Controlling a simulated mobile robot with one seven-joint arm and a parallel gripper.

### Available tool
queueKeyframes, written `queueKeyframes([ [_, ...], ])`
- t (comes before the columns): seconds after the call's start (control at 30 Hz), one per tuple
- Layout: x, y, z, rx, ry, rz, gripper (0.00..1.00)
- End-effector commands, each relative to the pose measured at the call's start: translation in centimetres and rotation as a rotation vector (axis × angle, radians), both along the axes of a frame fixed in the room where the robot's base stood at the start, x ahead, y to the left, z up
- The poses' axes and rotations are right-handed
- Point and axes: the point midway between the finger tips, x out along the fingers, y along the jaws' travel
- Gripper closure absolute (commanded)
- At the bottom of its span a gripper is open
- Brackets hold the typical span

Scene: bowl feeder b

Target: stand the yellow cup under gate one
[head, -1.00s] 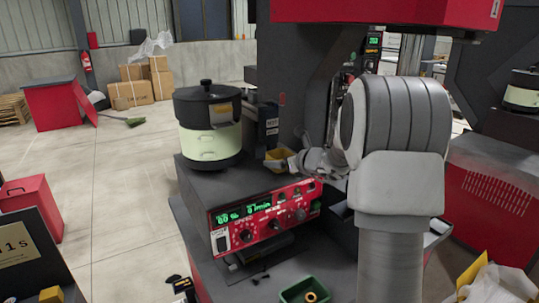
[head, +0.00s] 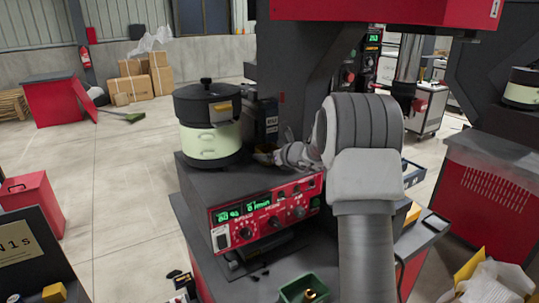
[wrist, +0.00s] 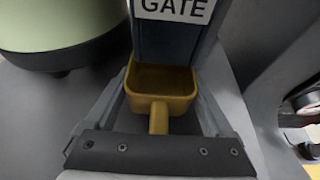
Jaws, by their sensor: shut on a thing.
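The yellow cup (wrist: 160,78) is a small open-topped square box with a short handle pointing at my wrist. In the wrist view it looks empty and sits between the two fingers of my gripper (wrist: 158,100), which is shut on it. Its far rim is right against or just in front of the dark post labelled GATE (wrist: 176,10); I cannot tell if they touch. The gate number is out of the wrist view. In the head view my gripper (head: 276,155) is beside the gate post (head: 265,122), and the cup is mostly hidden.
The feeder bowl (head: 207,140), pale green and black, stands just left of the gate on the dark machine top. A red control panel (head: 265,208) faces front below. A green tray (head: 304,290) lies at the front. The machine top before the bowl is clear.

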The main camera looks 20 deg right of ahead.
Motion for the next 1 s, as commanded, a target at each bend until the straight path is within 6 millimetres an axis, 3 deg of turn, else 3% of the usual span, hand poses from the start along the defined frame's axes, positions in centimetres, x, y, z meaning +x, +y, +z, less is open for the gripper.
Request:
queueKeyframes([
  [0.1,0.0,0.0,-0.4,0.0,-0.001,0.0,0.8],
  [0.13,0.0,0.0,-0.3,0.0,0.0,0.0,0.07],
  [0.17,0.0,0.0,-0.3,0.0,0.0,0.0,0.02],
  [0.57,-0.1,-0.1,0.3,0.0,0.0,-0.001,0.0],
  [1.0,-7.3,-1.5,3.2,-0.002,-0.002,-0.002,0.0],
])
